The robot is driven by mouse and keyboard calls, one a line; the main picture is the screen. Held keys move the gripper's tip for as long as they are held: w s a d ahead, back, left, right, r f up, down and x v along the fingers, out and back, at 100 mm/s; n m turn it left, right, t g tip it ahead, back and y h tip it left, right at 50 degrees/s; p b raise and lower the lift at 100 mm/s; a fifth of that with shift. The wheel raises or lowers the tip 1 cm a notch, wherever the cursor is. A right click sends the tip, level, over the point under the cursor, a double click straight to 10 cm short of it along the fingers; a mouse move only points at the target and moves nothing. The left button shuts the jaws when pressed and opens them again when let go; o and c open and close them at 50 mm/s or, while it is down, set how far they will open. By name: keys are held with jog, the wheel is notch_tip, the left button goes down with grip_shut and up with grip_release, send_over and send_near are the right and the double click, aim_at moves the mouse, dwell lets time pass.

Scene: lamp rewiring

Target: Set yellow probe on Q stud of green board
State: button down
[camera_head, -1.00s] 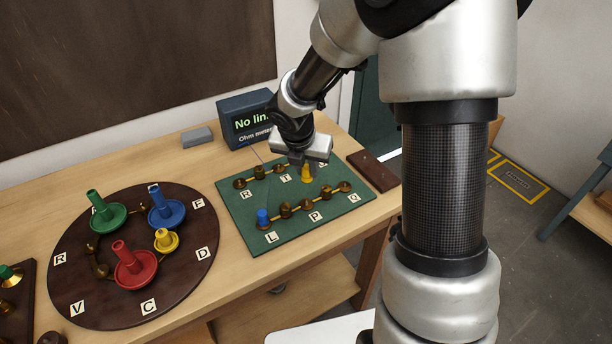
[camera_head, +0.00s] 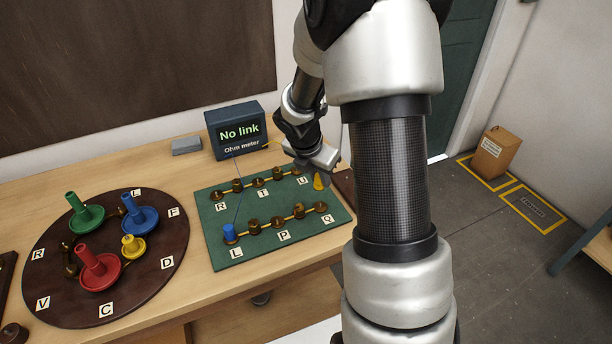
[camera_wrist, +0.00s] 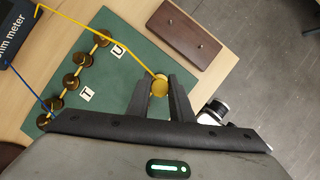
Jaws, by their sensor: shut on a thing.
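The yellow probe (camera_head: 318,182) is held upright between the fingers of my gripper (camera_wrist: 160,92), above the right part of the green board (camera_head: 262,247). In the wrist view the top of the yellow probe (camera_wrist: 159,86) shows between both fingers, with its yellow lead running up left. The Q label (camera_head: 327,220) is at the board's front right, and the Q stud (camera_head: 320,207) is just behind it, bare. The probe is behind that stud in the head view, near the U label (camera_head: 302,181). Its tip's height over the board is hard to tell.
The blue probe (camera_head: 229,233) stands on the L stud. The ohm meter (camera_head: 238,131) reads "No link". A round brown board (camera_head: 160,262) with coloured pieces is at left. A brown block (camera_wrist: 184,33) lies beside the green board.

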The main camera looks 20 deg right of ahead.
jog(key=shift+d+f, duration=0.1)
jog(key=shift+d, duration=0.2)
jog(key=shift+f, duration=0.1)
jog(key=b, duration=0.7)
send_over(323, 203)
jog(key=a, duration=0.1)
jog(key=f, duration=0.6)
jog(key=shift+s+a+f, duration=0.1)
jog(key=shift+s+f, duration=0.15)
jog(key=shift+s, duration=0.15)
jog(key=shift+f+b, duration=0.4)
jog(key=shift+f, duration=0.25)
jog(key=c, duration=1.5)
grip_release()
jog(key=shift+r, duration=0.1)
jog(key=p+v, duration=0.3)
jog(key=v, duration=1.4)
jog(key=shift+r+p, duration=0.2)
jog(key=shift+p, duration=0.15)
